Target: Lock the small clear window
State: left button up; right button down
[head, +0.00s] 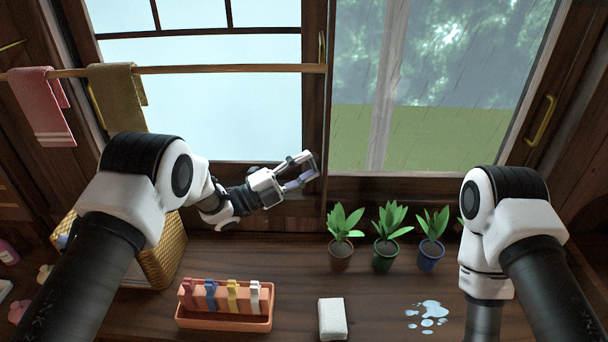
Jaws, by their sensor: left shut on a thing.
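The clear window (470,80) fills the upper right; its glass shows rain, green grass and blurred trees. A brass handle (543,120) sits on its right frame. A pale, frosted window (200,110) with dark bars is at the left, with another brass handle (322,48) on its right stile. My left gripper (306,170) is at the lower part of the dark post between the two windows, its fingers shut on a small part there. That part is mostly hidden by the fingers, so its shape is unclear. My right arm is at the right; its gripper is out of view.
A peg rack (225,305), a white sponge (332,319) and a water puddle (428,316) are in front. A rail with a pink towel (45,105) and an olive towel (116,95) crosses the left window. A woven basket (165,255) is left.

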pick_arm(q)
jog(key=o, duration=1.1)
jog(key=shift+o, duration=0.2)
jog(key=shift+a, duration=0.1)
